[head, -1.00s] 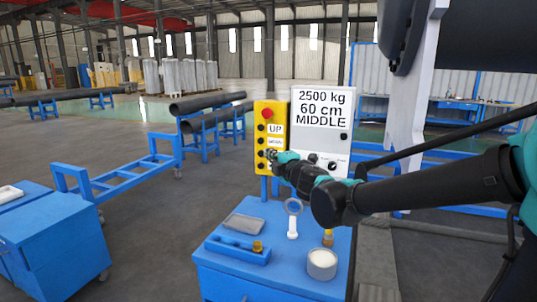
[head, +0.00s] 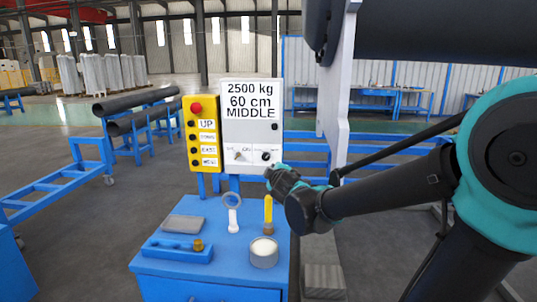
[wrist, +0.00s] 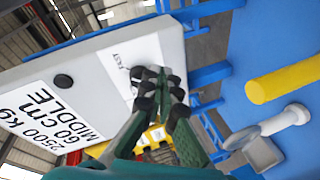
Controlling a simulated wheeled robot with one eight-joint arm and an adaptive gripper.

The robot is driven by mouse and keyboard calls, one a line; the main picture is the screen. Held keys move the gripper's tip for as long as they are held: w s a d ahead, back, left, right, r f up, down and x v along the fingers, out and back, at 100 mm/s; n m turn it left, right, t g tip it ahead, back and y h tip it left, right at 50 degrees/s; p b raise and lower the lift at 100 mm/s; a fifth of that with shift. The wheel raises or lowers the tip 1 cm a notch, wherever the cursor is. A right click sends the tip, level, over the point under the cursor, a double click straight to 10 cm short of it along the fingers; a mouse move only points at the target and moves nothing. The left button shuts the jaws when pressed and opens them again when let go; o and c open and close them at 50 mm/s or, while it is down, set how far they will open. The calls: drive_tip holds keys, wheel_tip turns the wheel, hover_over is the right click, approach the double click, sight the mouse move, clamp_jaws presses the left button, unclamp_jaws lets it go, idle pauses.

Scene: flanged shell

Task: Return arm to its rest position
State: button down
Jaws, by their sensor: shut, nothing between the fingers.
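My gripper (head: 271,171) is shut and empty. It is in front of the lower right of the white panel (head: 252,140), close to its knobs; I cannot tell whether it touches. In the wrist view the closed fingers (wrist: 161,92) cover part of the panel's lower area. My dark arm with teal joints reaches in from the right of the head view. The yellow button box (head: 202,163), with UP and other labels, stands left of the panel, clear of the gripper. The panel reads 2500 kg, 60 cm, MIDDLE.
A blue cabinet (head: 205,281) below holds a magnifier (head: 232,205), a yellow-handled tool (head: 268,212), a round white-topped tin (head: 264,252) and a blue block (head: 177,249). A light post (head: 337,100) and large dark cylinder (head: 430,32) stand right.

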drive_tip(key=s+d+f+m+g+h, duration=0.25)
drive_tip(key=s+d+f+m, duration=0.2)
drive_tip(key=d+f, duration=0.35)
drive_tip(key=s+d+f+m+g+h, duration=0.2)
drive_tip(key=s+d+f+m+g, duration=0.25)
drive_tip(key=d, duration=0.45)
drive_tip(key=s+d+f+m+g+y, duration=0.2)
drive_tip(key=s+f+m+g, duration=0.2)
drive_tip(key=s+f, duration=0.9)
drive_tip(key=s+m, duration=0.1)
drive_tip(key=s, duration=0.2)
drive_tip(key=shift+s, duration=0.4)
drive_tip(key=c, duration=2.2)
unclamp_jaws()
